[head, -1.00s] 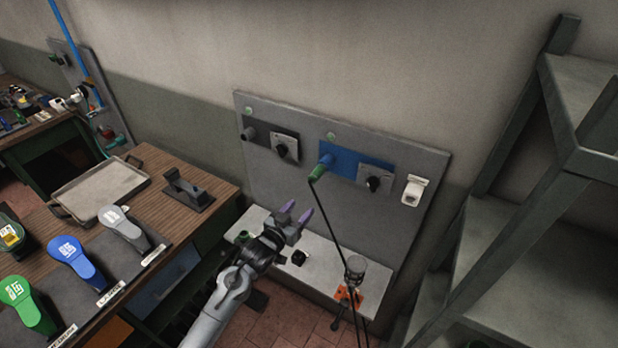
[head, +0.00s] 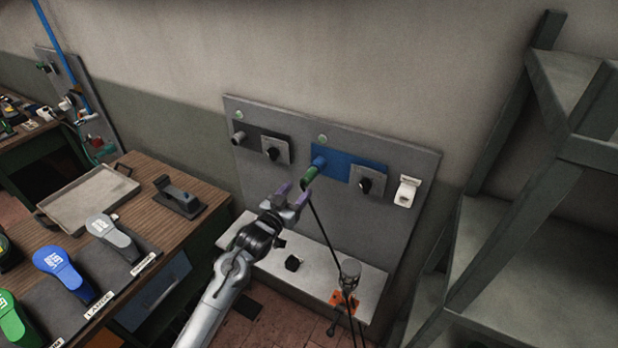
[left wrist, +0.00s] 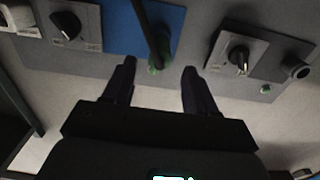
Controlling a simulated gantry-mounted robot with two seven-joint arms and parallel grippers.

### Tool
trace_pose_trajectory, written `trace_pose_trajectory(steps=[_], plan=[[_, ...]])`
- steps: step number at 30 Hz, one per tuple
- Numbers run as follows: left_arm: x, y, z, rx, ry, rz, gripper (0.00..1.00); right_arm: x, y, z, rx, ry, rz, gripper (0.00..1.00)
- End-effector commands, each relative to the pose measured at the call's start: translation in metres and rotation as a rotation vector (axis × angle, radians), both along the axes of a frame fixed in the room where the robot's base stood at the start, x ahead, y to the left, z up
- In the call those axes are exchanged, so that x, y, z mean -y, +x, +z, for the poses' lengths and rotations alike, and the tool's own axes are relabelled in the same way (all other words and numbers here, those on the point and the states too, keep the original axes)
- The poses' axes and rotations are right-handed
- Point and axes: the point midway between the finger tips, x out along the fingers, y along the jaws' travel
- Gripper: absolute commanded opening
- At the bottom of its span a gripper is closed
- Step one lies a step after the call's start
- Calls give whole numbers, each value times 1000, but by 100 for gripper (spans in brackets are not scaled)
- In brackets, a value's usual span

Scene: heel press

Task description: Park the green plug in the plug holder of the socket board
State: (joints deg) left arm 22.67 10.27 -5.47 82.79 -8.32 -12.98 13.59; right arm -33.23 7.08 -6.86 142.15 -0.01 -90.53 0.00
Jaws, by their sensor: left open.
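The green plug (head: 309,179) sits in the blue socket (head: 319,163) on the grey socket board (head: 350,225), and a dark cable hangs from it. My left gripper (head: 291,194) is open just left of and below the plug in the head view. In the left wrist view the open fingers (left wrist: 158,76) point at the board, with the green plug (left wrist: 156,68) between their tips in the picture; contact is not visible. The cable (left wrist: 146,32) partly covers the plug. I cannot tell which fitting is the plug holder.
The board carries two black knobs (head: 365,186) (head: 272,154), a grey socket (head: 238,138) and a white fitting (head: 406,191). A pale ledge (head: 325,277) runs below it. A metal shelf (head: 500,220) stands right. A wooden table (head: 150,165) with a tray (head: 85,198) stands left.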

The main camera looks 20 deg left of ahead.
Motion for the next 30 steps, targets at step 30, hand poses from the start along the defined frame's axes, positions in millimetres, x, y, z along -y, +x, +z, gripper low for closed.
trace_pose_trajectory(steps=[30], plan=[[14,81,0,0,0,-1,57,-2,0,-66,-2,6,-4,43]])
